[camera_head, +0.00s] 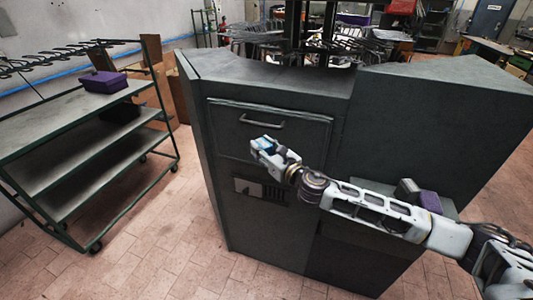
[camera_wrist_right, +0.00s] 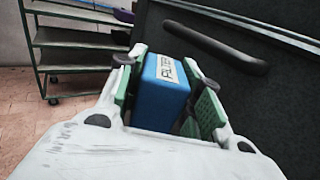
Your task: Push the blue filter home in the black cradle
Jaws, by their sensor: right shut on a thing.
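The blue filter (camera_wrist_right: 162,92), a block with a white label reading "FILTER", is between the finger pads of my right gripper (camera_wrist_right: 166,88) in the right wrist view. The gripper is shut on it. In the head view my right gripper (camera_head: 268,150) is in front of the dark cabinet, just below the drawer handle, with only a little blue showing at the fingers. I cannot make out the black cradle with certainty in either view. My left gripper is not in view.
The dark cabinet (camera_head: 232,80) has a drawer front with a bar handle (camera_head: 262,123), also in the right wrist view (camera_wrist_right: 215,50). A green shelf cart (camera_head: 60,125) at left carries a purple box (camera_head: 104,82). Another purple thing (camera_head: 431,202) shows behind my right arm. Tiled floor is clear between cart and cabinet.

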